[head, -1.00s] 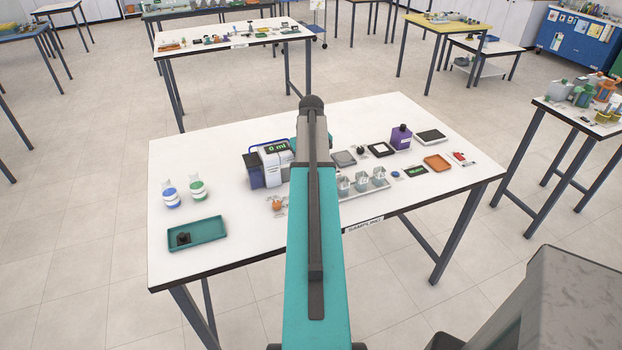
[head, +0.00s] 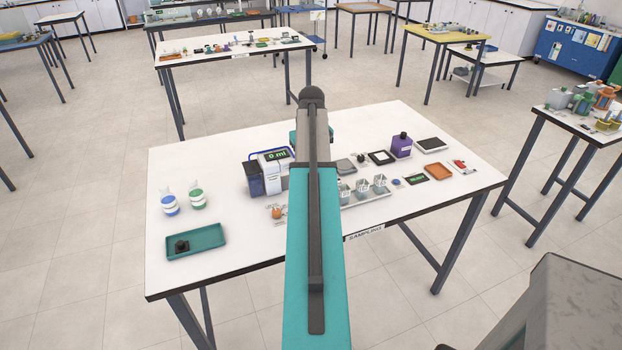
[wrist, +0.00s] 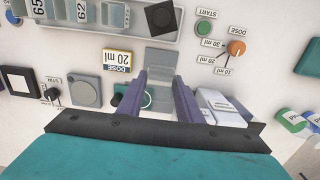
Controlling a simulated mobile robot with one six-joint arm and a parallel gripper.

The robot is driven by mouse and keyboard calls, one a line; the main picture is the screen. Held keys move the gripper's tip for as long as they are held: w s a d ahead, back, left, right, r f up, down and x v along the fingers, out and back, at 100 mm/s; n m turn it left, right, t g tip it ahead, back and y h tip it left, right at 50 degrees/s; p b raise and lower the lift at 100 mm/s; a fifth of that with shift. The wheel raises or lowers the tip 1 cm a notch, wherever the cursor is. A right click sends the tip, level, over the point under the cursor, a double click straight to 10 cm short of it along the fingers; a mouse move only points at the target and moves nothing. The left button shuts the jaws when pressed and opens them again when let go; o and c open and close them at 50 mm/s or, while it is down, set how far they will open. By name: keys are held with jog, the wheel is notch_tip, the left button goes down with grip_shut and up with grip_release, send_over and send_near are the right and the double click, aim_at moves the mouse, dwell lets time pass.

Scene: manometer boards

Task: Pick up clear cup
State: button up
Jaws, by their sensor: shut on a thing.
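My gripper (wrist: 164,75) shows in the wrist view with its two purple fingers close together. Between and just beyond the fingertips is a pale see-through square piece, which looks like the clear cup (wrist: 160,57). The gripper is shut on it. In the head view my arm hides the gripper and whatever it holds. Other clear cups stand on a white tray (wrist: 140,36) at the top of the wrist view, some with number labels. In the head view three cups (head: 362,189) show on that tray, right of my arm.
A dispenser with a "0 ml" display (head: 277,156) stands left of my arm. A teal tray (head: 196,241) with a dark object and two banded bottles are at the table's left.

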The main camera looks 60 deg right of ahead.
jog(key=shift+r+b, duration=0.5)
jog(key=shift+r, duration=2.05)
jog(key=shift+r, duration=0.15)
jog(key=shift+r+p, duration=1.35)
jog(key=shift+w+a, duration=0.1)
